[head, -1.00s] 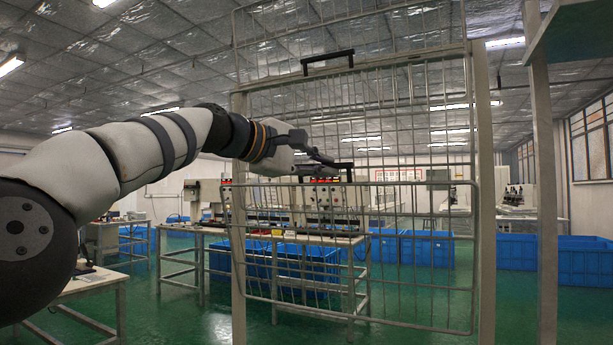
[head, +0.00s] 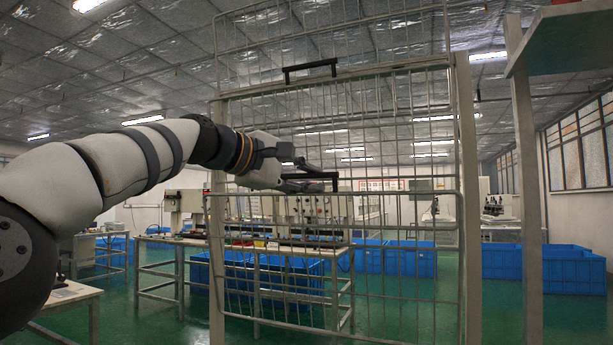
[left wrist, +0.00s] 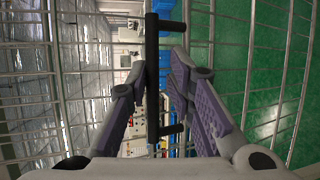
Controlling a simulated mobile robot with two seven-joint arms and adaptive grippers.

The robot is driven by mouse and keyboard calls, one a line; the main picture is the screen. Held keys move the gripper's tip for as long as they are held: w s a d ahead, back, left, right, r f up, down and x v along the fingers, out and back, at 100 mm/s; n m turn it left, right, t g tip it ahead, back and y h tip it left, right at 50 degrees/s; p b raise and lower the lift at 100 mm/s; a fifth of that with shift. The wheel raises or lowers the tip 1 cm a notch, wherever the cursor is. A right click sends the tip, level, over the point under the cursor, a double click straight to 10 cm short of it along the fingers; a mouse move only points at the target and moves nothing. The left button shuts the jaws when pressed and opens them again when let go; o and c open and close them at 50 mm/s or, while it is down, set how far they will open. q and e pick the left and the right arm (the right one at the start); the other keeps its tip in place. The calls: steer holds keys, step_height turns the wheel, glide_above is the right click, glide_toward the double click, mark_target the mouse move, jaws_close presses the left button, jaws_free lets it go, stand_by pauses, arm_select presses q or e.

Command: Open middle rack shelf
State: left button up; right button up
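The rack (head: 467,200) stands in front of me with wire mesh shelves seen nearly edge to face. A black bar handle (head: 311,70) is on the upper mesh section. A second black handle (head: 335,182) is on the middle section, partly hidden by my left gripper (head: 307,174). In the left wrist view, this handle (left wrist: 152,80) runs upright in the picture between the two fingers of my left gripper (left wrist: 160,72). The fingers are apart, one on each side of it, with gaps showing; firm contact is not visible. My right gripper is not in view.
A post (head: 526,200) and a green board (head: 565,42) stand at the right. Behind the mesh are workbenches with machines (head: 187,203) and blue crates (head: 255,272) on a green floor. A low table (head: 68,297) is at the lower left.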

arm_select(q)
steer(key=shift+w+f, duration=0.1)
steer(key=shift+s+a+r, duration=0.25)
steer(key=shift+s+a, duration=0.1)
steer(key=shift+a, duration=0.1)
steer(key=v, duration=1.1)
steer(key=shift+s+d+f, duration=0.1)
steer(key=shift+d, duration=0.05)
